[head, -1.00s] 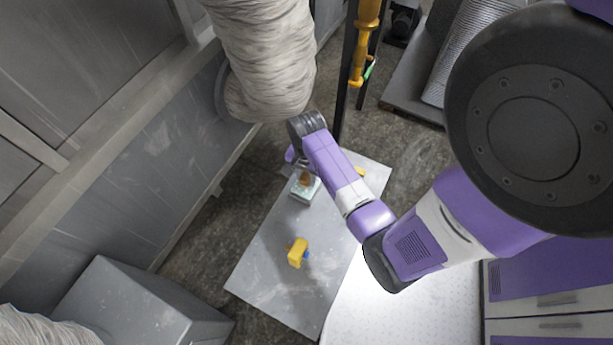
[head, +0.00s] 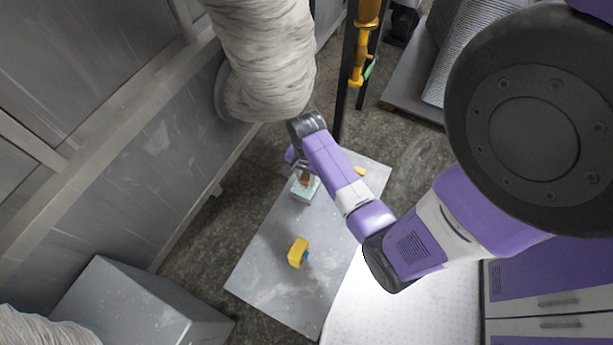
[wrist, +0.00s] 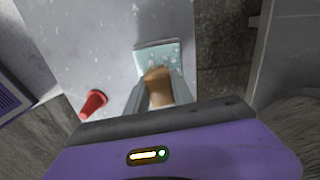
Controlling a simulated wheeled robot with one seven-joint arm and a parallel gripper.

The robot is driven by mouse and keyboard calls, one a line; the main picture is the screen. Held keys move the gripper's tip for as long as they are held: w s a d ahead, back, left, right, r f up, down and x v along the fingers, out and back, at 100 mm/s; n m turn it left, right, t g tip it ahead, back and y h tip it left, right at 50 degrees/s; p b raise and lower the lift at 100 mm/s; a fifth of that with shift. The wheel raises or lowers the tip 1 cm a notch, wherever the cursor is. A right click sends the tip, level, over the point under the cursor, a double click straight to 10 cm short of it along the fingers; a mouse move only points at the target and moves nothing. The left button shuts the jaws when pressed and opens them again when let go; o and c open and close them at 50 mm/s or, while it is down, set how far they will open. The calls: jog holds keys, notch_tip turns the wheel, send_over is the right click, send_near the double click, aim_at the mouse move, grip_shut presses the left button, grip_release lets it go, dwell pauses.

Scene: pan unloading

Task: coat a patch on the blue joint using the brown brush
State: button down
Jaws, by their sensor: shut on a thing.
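The brown brush (wrist: 158,92) is between the fingers of my gripper (wrist: 157,82), which is shut on it. In the head view, the brush (head: 304,179) and my gripper (head: 301,166) are small and partly covered by my arm. Its lower end is over or at a pale teal tray (head: 304,191) with whitish spots; I cannot tell if it touches. The tray also shows in the wrist view (wrist: 152,54). A yellow thing with a small blue part (head: 298,252) stands nearer on the table. I cannot make out a blue joint clearly.
The grey table (head: 265,265) has bare room around the yellow thing. A small yellow piece (head: 360,171) lies near its far right edge. A red cone (wrist: 94,104) shows in the wrist view. A large wrapped pipe (head: 262,60) hangs close to my wrist. A grey box (head: 130,310) stands at lower left.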

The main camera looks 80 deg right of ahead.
aim_at(307, 175)
jog(key=shift+f+b, duration=0.45)
jog(key=shift+f, duration=0.5)
dwell(0.8)
jog(key=shift+r, duration=0.1)
dwell(0.4)
notch_tip(307, 175, up, 7)
jog(key=p, duration=0.8)
dwell(1.0)
